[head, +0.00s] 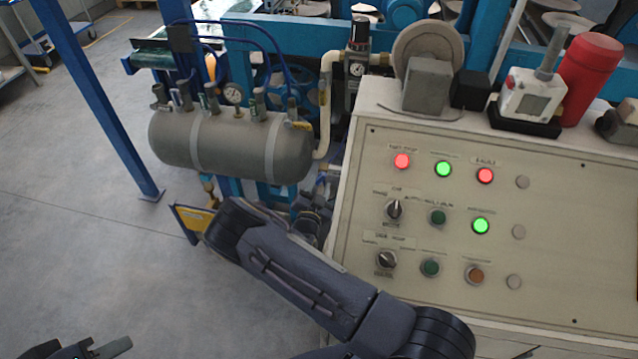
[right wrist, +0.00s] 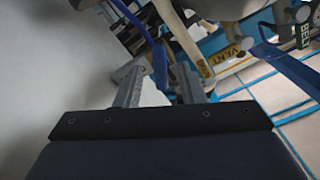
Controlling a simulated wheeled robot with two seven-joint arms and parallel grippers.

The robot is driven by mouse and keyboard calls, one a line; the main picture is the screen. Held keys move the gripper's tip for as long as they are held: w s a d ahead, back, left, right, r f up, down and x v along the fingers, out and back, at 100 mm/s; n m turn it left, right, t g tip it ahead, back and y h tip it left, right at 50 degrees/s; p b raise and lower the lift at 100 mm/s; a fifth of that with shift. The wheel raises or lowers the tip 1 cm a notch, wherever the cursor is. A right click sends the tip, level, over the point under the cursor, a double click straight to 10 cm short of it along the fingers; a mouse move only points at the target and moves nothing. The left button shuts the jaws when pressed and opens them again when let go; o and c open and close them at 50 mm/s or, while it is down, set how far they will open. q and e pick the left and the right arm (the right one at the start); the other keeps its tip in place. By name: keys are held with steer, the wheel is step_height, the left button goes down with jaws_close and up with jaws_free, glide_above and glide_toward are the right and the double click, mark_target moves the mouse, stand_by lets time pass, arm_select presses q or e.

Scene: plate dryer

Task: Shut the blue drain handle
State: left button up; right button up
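In the right wrist view a narrow blue handle (right wrist: 160,62), which looks like the drain handle, hangs between the fingertips of my right gripper (right wrist: 161,72). The two grey fingers stand apart, with a gap showing between them. I cannot tell whether the handle touches a finger. In the head view my right arm reaches up and left below the grey tank (head: 232,143); the arm and machine parts hide the handle, and the fingers are not clear. My left gripper (head: 105,348) shows only in part at the bottom left edge, apart from the machine.
A yellow label plate (head: 192,220) stands below the tank, beside my right arm. The control panel (head: 455,200) with lit buttons fills the right side. A blue post (head: 105,100) rises at the left. The grey floor (head: 70,240) at the left is clear.

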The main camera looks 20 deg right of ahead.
steer(key=shift+w+d, duration=0.15)
steer(key=shift+w, duration=0.05)
jaws_close()
